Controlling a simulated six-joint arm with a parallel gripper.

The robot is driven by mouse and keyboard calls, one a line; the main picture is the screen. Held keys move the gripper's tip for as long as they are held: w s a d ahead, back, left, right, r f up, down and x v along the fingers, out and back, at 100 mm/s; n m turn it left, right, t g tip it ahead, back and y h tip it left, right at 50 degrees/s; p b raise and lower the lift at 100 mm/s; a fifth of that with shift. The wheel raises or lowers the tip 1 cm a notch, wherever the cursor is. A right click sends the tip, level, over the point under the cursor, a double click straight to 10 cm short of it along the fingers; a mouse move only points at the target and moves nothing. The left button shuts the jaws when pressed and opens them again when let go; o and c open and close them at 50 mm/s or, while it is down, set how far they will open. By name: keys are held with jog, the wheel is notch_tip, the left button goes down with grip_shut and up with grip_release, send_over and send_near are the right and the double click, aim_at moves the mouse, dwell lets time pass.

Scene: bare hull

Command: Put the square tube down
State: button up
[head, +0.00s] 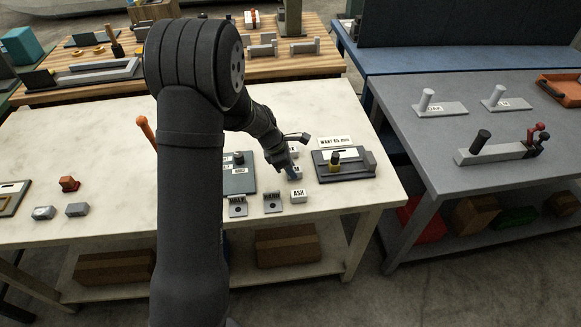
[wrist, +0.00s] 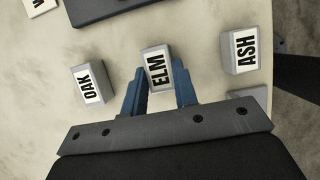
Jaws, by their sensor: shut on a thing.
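My gripper (head: 289,173) reaches down over the right part of the pale table. In the wrist view its two blue fingers (wrist: 160,80) are shut on the square tube (wrist: 154,53), a short grey square-section piece labelled ELM. One finger lies along each side of it. It is low over the table; I cannot tell whether it touches the top. Its ends are not clear enough to show a hollow. In the head view my gripper mostly hides it.
Similar grey pieces labelled OAK (wrist: 86,72) and ASH (wrist: 239,37) flank the fingers, apart from them. ASH (head: 298,195) stands nearer the table's front edge. Two grey brackets (head: 272,204) stand to its left. A dark fixture (head: 359,171) is to the right. The table's left half has free room.

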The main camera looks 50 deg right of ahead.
jog(key=o, duration=1)
jog(key=shift+f, duration=0.1)
jog(key=v, duration=1.2)
